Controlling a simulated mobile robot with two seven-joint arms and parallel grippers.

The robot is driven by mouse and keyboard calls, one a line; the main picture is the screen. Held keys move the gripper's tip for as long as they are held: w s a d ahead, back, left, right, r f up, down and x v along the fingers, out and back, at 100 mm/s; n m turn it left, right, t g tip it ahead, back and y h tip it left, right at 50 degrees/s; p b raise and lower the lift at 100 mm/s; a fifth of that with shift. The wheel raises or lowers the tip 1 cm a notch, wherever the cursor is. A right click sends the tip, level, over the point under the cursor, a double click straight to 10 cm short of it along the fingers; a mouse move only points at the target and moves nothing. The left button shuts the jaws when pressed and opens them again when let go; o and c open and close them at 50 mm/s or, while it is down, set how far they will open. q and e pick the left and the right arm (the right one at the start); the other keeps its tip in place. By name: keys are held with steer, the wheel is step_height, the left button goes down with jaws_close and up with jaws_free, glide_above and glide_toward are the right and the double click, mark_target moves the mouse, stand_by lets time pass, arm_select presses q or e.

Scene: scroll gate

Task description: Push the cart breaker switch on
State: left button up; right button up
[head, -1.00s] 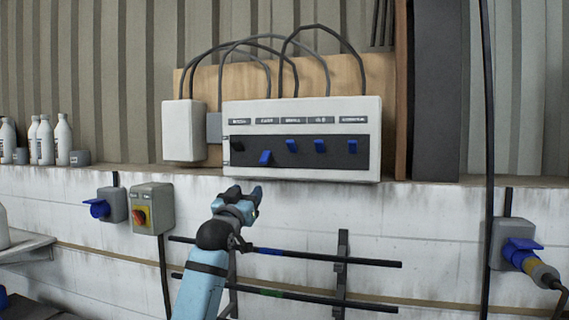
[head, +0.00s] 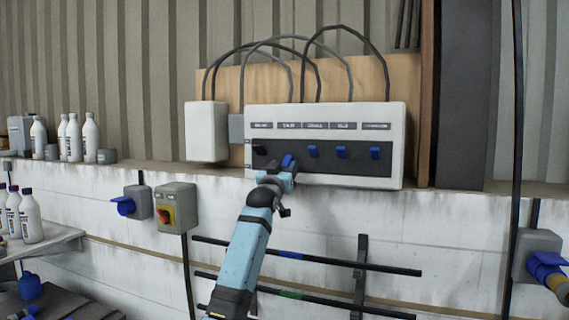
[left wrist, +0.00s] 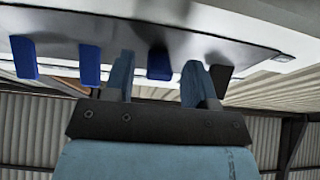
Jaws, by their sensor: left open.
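The white breaker panel (head: 325,182) hangs on a wooden board, with a dark strip of switches under small labels. The cart switch (head: 288,161) is the blue lever second from the left, beside a black lever (head: 260,150). It is partly covered by my left gripper (head: 282,172), which reaches up from below. In the left wrist view the open fingers (left wrist: 160,85) stand on either side of the cart switch (left wrist: 159,62). I cannot tell whether they touch it. The black lever (left wrist: 220,78) shows by the right finger. My right gripper is not in view.
A grey box with a red and yellow knob (head: 165,215) is on the wall at left. Black rails (head: 330,263) run below the panel. White bottles (head: 75,138) stand on the ledge at left.

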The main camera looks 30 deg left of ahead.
arm_select(q)
steer(key=shift+w, duration=0.3)
steer(key=c, duration=0.9)
steer(key=shift+r, duration=0.1)
